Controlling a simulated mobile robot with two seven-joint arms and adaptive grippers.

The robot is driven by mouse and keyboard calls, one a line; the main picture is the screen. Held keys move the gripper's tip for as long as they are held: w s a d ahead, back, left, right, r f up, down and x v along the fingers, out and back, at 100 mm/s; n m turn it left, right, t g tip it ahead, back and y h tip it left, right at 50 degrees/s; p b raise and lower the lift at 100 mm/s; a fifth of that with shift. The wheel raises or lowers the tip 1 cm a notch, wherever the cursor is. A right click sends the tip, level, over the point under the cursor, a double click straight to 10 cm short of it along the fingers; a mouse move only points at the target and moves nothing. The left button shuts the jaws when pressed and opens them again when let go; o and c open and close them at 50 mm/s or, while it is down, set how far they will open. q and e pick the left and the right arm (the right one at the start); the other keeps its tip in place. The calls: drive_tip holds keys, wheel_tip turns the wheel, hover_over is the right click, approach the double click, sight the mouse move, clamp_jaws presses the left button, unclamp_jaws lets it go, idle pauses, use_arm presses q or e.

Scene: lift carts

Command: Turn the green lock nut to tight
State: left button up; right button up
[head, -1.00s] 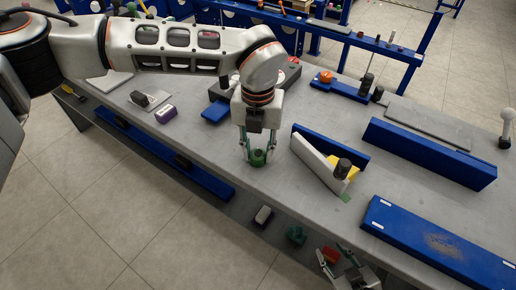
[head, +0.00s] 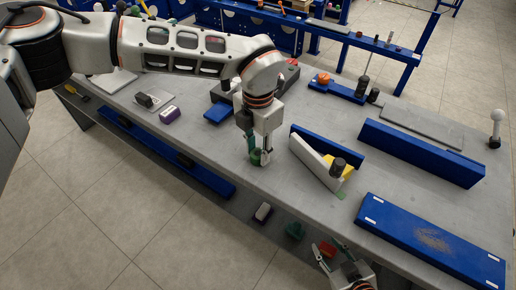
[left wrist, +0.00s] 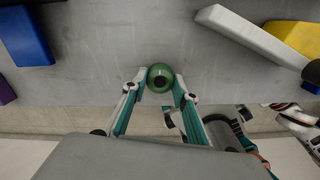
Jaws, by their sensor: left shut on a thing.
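The green lock nut (head: 256,158) is at the near edge of the grey bench. It is round with a dark hole in its middle, seen from above in the left wrist view (left wrist: 160,78). My left gripper (head: 258,160) points down and is shut on the nut, one fingertip on each side. The fingers hide part of the nut in the head view. I cannot tell how tight it is. My right gripper (head: 336,252) is low at the bottom of the head view, in front of the bench, with its fingers apart and empty.
A white bar (head: 315,161) with a blue plate and yellow piece stands right of the nut. Long blue parts (head: 432,238) lie farther right. Small blocks sit on the lower shelf.

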sight(258, 153)
drive_tip(key=shift+w+d+r, duration=0.1)
drive_tip(key=shift+w+r, duration=0.05)
drive_tip(key=shift+w, duration=0.2)
use_arm(q)
drive_tip(key=o, duration=1.1)
drive_tip(key=shift+r, duration=0.1)
wheel_tip(258, 153, up, 12)
use_arm(e)
drive_tip(key=shift+s, duration=0.15)
